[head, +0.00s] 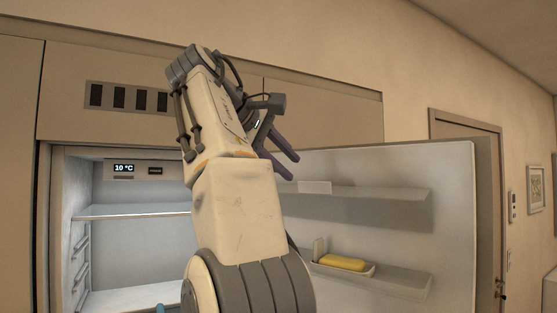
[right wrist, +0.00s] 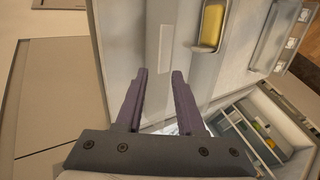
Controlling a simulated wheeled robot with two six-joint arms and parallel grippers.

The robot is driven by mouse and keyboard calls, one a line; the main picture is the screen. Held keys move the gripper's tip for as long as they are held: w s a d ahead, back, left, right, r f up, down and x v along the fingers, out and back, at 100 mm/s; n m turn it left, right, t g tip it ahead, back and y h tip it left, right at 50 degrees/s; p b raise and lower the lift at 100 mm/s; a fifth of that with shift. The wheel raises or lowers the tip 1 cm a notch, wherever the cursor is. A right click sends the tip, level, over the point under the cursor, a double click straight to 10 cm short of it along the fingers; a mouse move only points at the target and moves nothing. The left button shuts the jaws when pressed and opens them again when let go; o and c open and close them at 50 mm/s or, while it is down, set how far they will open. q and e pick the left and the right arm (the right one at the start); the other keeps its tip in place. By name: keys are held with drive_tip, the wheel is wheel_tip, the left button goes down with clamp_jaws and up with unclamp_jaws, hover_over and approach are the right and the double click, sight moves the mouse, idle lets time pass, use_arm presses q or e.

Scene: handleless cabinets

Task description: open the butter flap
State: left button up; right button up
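The refrigerator door (head: 450,200) stands open to the right. A small pale panel (head: 313,187), which may be the butter flap, lies along the upper door shelf (head: 375,193); a pale rectangle (right wrist: 165,48) shows ahead of my fingers in the right wrist view. A yellow butter block (head: 342,262) lies in a white tray on the lower door shelf; it also shows in the right wrist view (right wrist: 212,25). My right gripper (head: 294,168) is above and left of the pale panel, open and empty, its fingers (right wrist: 160,71) apart. My left gripper is out of view.
The lit refrigerator interior (head: 125,250) has a glass shelf (head: 130,211) and a 10 °C display (head: 124,168). Cabinet fronts (head: 320,110) rise above it. A room door (head: 470,128) is at the right. My right arm hides part of the interior.

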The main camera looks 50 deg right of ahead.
drive_tip(key=shift+v, duration=1)
drive_tip(key=shift+w, duration=0.1)
